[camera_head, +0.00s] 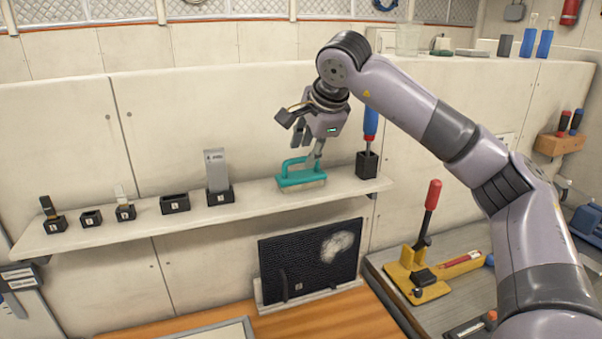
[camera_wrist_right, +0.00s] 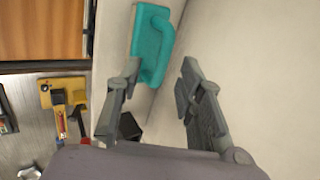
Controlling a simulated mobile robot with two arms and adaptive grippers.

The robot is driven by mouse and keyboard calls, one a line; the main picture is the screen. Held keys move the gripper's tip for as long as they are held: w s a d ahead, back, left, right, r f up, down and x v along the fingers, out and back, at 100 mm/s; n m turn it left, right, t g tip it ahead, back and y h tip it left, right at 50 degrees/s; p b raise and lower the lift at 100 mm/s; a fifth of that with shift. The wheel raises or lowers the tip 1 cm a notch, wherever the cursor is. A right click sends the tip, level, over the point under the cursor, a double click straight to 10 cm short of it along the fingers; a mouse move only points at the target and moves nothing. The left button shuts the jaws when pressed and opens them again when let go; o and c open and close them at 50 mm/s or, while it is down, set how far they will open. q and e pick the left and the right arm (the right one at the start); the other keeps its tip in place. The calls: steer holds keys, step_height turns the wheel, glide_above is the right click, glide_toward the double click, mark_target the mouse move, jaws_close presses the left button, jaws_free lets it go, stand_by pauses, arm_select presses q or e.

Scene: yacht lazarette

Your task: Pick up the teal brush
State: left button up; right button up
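The teal brush (camera_head: 302,180) lies on the wall shelf (camera_head: 240,207), its handle loop facing up. In the right wrist view the brush (camera_wrist_right: 151,45) shows beyond the fingertips. My right gripper (camera_head: 302,141) is open and empty just above the brush. In its wrist view the two fingers of the gripper (camera_wrist_right: 160,74) are spread wide. The left fingertip overlaps the brush's near edge in the picture; I cannot tell whether it touches. My left gripper is not in view.
A black holder (camera_head: 367,166) with a blue-handled tool stands close right of the brush. A grey block in a black holder (camera_head: 219,196) and several small black holders stand to the left. Below are a dark panel (camera_head: 310,262) and a yellow tool with a red lever (camera_head: 416,273).

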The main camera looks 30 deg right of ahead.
mark_target(303, 158)
steer(key=x, duration=0.2)
steer(key=p+x, duration=0.1)
steer(key=shift+w+d+f, duration=0.2)
steer(key=shift+w+d, duration=0.1)
steer(key=shift+w, duration=0.05)
steer(key=shift+s+a, duration=0.1)
steer(key=shift+a, duration=0.05)
steer(key=shift+c, duration=0.6)
jaws_close()
